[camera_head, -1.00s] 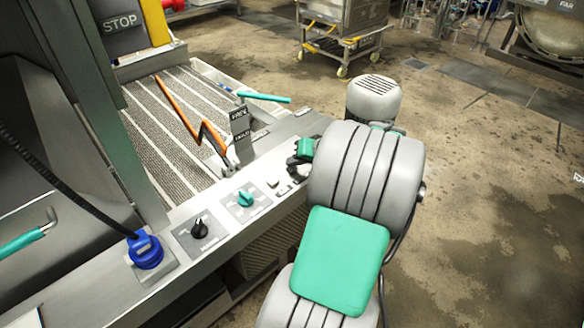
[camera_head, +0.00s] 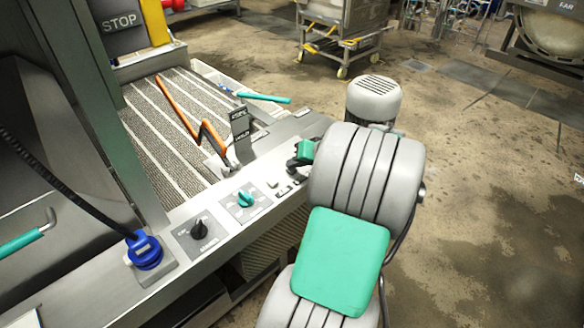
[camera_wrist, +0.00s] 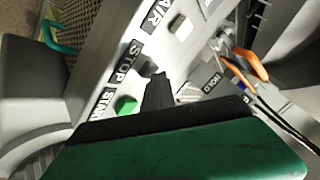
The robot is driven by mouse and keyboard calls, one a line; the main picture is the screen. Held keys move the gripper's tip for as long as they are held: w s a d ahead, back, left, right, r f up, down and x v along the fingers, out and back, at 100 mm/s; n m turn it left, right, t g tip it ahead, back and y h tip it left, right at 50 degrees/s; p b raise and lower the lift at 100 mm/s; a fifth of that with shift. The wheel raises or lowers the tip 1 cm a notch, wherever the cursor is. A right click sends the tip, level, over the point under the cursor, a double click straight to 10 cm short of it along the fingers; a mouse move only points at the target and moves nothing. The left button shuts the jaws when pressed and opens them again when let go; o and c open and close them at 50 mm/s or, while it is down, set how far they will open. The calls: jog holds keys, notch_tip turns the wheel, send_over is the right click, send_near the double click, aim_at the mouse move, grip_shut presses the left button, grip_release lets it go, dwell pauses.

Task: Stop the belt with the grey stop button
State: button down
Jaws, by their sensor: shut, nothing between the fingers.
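The ribbed grey belt (camera_head: 152,145) lies behind the metal control ledge in the head view. In the wrist view, the STOP label (camera_wrist: 128,62) is on the panel between the AIR label (camera_wrist: 152,17) and the START label (camera_wrist: 101,104). My gripper (camera_wrist: 157,78) is shut and empty, its dark fingertips beside the STOP label. They cover most of the spot where the grey stop button sits, so contact cannot be told. The green button (camera_wrist: 125,104) by START is just beside the fingers. In the head view, my gripper (camera_head: 293,163) is low over the ledge's right part.
A white button (camera_wrist: 181,26) is by AIR. A black knob (camera_head: 199,229), a teal knob (camera_head: 244,199) and a blue connector (camera_head: 145,251) with a black cable are on the ledge. An orange bent handle (camera_head: 208,133) and a small labelled plate (camera_head: 240,130) stand behind it.

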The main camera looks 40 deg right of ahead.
aim_at(295, 171)
jog(key=shift+r+p, duration=0.65)
jog(key=shift+r, duration=0.2)
notch_tip(295, 171, up, 5)
jog(key=p, duration=0.4)
dwell(0.3)
jog(key=a+r+n+g, duration=0.3)
jog(key=a+n+g, duration=0.15)
jog(key=a, duration=1.65)
jog(key=s+a+n+g+h+p, duration=0.1)
jog(key=s+a+n, duration=0.2)
jog(key=s+a, duration=0.6)
jog(key=shift+s+a+r, duration=0.25)
jog(key=shift+s+a, duration=0.15)
jog(key=shift+a, duration=0.25)
